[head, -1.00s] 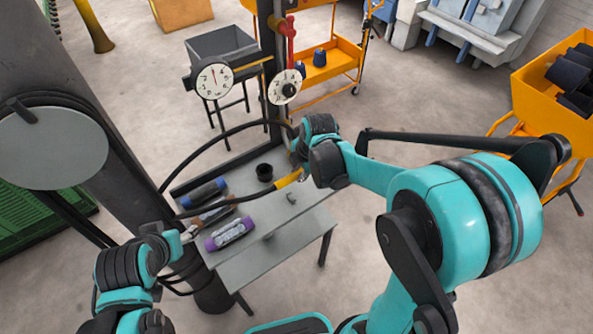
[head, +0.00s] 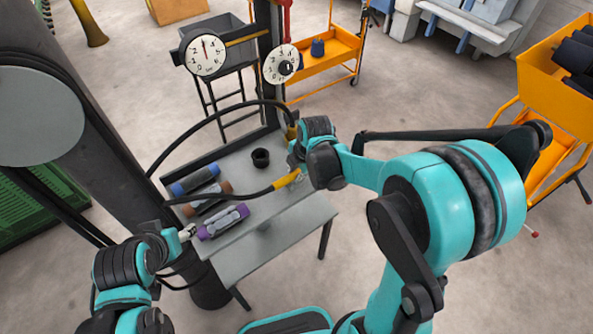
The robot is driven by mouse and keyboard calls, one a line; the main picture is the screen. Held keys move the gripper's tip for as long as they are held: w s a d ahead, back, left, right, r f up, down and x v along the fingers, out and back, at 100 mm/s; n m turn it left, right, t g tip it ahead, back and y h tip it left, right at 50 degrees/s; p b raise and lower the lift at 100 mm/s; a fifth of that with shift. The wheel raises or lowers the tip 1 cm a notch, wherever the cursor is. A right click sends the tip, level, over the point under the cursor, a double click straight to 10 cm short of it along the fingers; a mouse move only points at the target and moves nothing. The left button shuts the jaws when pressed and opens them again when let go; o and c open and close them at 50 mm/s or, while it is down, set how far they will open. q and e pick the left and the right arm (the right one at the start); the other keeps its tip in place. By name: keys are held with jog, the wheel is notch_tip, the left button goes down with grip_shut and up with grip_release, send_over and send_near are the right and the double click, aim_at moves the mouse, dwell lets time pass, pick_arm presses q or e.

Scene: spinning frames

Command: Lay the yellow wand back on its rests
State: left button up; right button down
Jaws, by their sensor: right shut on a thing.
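The yellow wand (head: 285,182) is above the right part of the grey table, with a black hose running left from it. My right gripper (head: 296,170) is at the wand's right end and shut on it; its fingers are mostly hidden by the wrist.
The grey table (head: 275,238) also holds a blue roll (head: 195,180), a brown roll (head: 207,197) and a black cup (head: 260,158). The black hose (head: 235,200) crosses above the rolls. The table's front right is clear.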

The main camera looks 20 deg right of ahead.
jog(key=shift+f+b, duration=0.3)
jog(key=shift+f, duration=0.25)
jog(key=c, duration=1.3)
grip_release()
jog(key=shift+r, duration=0.15)
jog(key=v, duration=1.2)
jog(key=shift+s, duration=0.1)
jog(key=s+f+m+t+b, duration=0.1)
jog(key=s+f+m+b, duration=0.1)
jog(key=s+m, duration=0.2)
jog(key=s+d+f+m+t+b, duration=0.1)
jog(key=s+m, duration=0.3)
jog(key=m, duration=0.6)
jog(key=s+f+m+t+h+b, duration=0.1)
jog(key=s+f+m, duration=0.3)
jog(key=m, duration=0.4)
jog(key=shift+s+d+t+b, duration=0.2)
jog(key=shift+s+t+b, duration=0.3)
jog(key=shift+b, duration=0.4)
